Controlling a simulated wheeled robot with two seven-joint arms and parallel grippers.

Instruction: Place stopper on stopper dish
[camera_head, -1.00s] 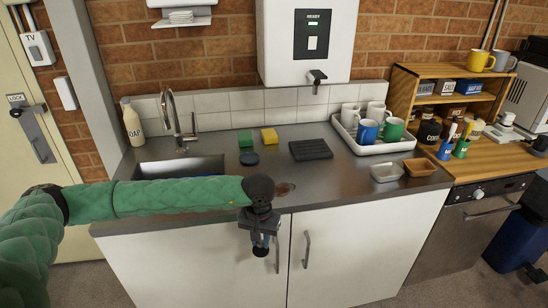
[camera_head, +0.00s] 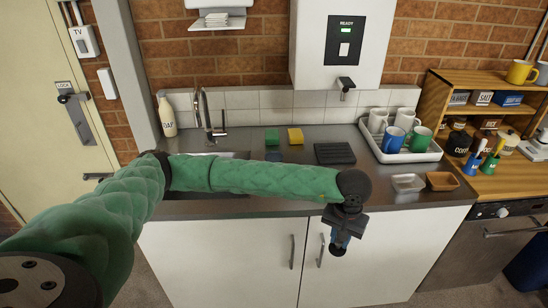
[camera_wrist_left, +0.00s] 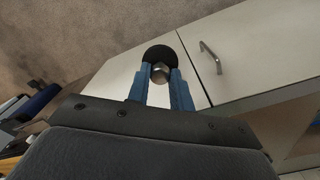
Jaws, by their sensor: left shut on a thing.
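My left gripper (camera_head: 341,236) is shut on the stopper (camera_wrist_left: 160,56), a black disc with a round metal knob. In the left wrist view the blue fingers (camera_wrist_left: 164,90) pinch the knob. In the head view the stopper (camera_head: 338,250) hangs below the fingers, in front of the white cabinet doors and below the counter edge. A small grey dish (camera_head: 408,190) and a small brown dish (camera_head: 442,188) sit at the counter's front right, above and right of the gripper; I cannot tell which is the stopper dish. My right gripper is out of view.
The white mug tray (camera_head: 433,156) stands behind the dishes. A black ribbed mat (camera_head: 335,153), a green sponge (camera_head: 272,137) and a yellow sponge (camera_head: 295,136) lie further back. Door handles (camera_head: 292,251) stick out left of the gripper. My arm hides part of the sink.

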